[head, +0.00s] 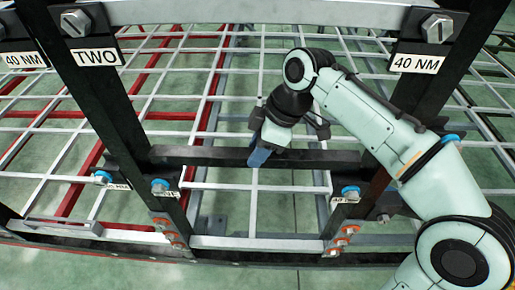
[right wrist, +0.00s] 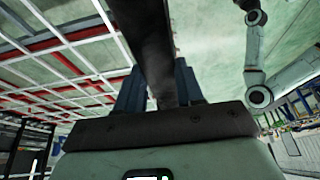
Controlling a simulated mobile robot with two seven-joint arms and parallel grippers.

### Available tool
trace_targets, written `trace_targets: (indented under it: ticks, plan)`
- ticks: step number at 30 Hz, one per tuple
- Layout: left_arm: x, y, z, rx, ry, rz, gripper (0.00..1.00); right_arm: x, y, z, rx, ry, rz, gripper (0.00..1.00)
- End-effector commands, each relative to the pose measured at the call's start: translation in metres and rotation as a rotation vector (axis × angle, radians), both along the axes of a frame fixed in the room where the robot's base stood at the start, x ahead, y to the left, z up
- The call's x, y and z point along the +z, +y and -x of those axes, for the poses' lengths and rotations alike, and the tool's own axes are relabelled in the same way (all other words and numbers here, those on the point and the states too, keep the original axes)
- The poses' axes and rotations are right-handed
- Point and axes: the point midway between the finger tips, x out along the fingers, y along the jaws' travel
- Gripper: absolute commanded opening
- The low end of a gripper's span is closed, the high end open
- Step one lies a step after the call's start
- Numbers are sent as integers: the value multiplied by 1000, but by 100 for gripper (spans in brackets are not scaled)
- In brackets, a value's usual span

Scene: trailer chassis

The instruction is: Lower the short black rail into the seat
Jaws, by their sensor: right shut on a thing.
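The short black rail (head: 215,156) lies crosswise between the two slanting black beams in the head view. Its left end meets or overlaps the left beam (head: 105,95), and its right end is close to the right beam (head: 385,130). I cannot tell whether the ends rest in the seat. My right gripper (head: 260,156) is shut on the rail near its middle, coming from above. In the right wrist view the rail (right wrist: 152,45) runs between the two blue-grey fingers of the gripper (right wrist: 160,88). My left gripper is not in view.
Blue-capped bolts (head: 160,187) and orange-ringed bolts (head: 345,232) sit on the beams. A pale crossbar (head: 255,243) runs below the rail. A white and red grid (head: 220,85) lies behind. Labels read "TWO" (head: 96,57) and "40 NM" (head: 417,63).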

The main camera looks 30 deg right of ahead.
Motion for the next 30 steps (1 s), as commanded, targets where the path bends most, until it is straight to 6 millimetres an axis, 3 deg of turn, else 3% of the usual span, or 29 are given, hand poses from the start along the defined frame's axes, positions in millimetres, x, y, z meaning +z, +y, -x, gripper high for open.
trace_targets:
  ticks: [1,12,30]
  plan:
    - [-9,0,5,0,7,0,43,-10,0,1,-1,-1,-2,0]
    - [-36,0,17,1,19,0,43,-44,0,1,0,-3,-1,0]
    - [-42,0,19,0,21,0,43,-52,0,1,0,-5,-2,0]
